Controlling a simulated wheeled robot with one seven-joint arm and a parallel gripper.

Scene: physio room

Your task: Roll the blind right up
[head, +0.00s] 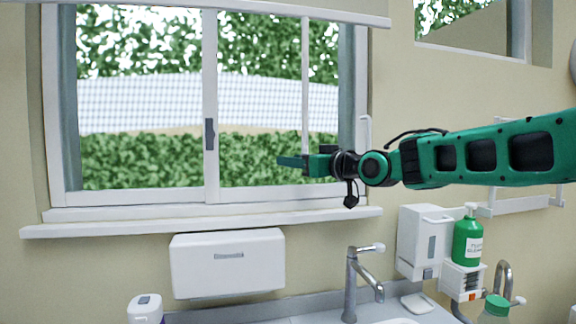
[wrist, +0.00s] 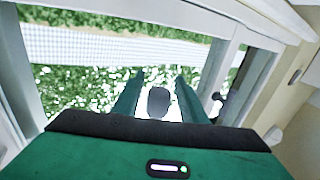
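The pale blind (head: 250,8) crosses the top of the window in the head view. Its lower edge hangs just below the top of the picture, and the rest is cut off above. A thin white upright rod (head: 305,85) runs down from near that edge to my gripper (head: 292,162). I cannot tell if it belongs to the blind or the window. My gripper is in front of the lower window, pointing left. In the wrist view, the fingers (wrist: 158,80) stand apart. A grey rounded piece (wrist: 158,102) shows between them with gaps on both sides; I cannot tell what it is.
The window has a dark handle (head: 209,134) on its middle post and a white sill (head: 200,222) below. A dispenser box (head: 228,263), a tap (head: 351,285), a wall dispenser (head: 420,242) and a green bottle (head: 467,242) are below my arm.

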